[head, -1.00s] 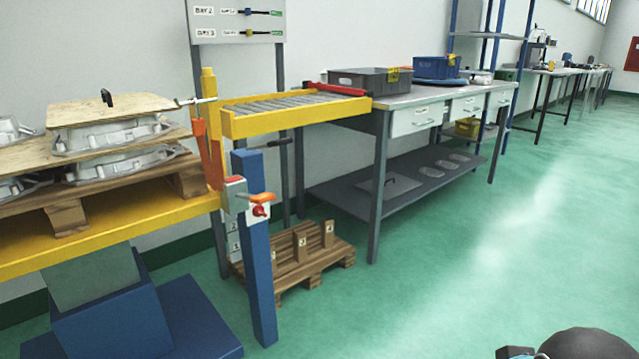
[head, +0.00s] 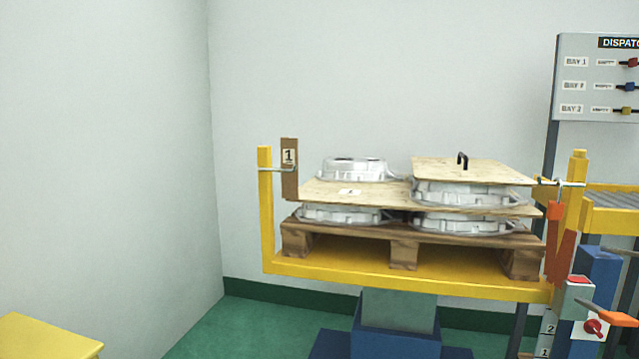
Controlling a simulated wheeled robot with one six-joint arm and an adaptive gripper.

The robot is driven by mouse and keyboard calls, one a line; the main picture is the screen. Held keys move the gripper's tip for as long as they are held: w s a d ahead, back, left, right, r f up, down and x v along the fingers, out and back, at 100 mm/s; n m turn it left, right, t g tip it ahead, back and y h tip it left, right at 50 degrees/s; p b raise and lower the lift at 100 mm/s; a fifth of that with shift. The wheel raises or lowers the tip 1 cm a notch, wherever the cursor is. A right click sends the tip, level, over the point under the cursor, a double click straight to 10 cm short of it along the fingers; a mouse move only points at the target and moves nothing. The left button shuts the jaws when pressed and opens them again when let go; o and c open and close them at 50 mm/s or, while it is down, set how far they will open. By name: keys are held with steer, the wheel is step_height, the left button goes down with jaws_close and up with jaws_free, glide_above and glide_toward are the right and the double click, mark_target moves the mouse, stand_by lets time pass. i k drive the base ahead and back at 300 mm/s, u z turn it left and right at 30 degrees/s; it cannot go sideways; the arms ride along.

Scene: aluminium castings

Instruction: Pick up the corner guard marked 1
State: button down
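The corner guard marked 1 (head: 290,180) is a narrow brown upright piece with a white label showing a black 1. It stands at the left end of the loaded pallet (head: 403,253), beside the left yellow post (head: 266,210) of the lift. A thin metal hook or clamp (head: 277,169) on that post reaches across the guard below its label. Its lower end meets the edge of the plywood sheet (head: 345,190); I cannot tell whether it is fastened. My gripper is not in view.
Silvery castings (head: 355,169) are stacked with plywood between them. A top board (head: 470,171) with a black handle lies at right. A yellow surface (head: 45,338) is at lower left. Green floor shows between.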

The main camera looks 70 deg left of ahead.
mark_target(289, 146)
steer(key=u, duration=2.95)
steer(key=i, duration=1.5)
steer(key=z, duration=0.7)
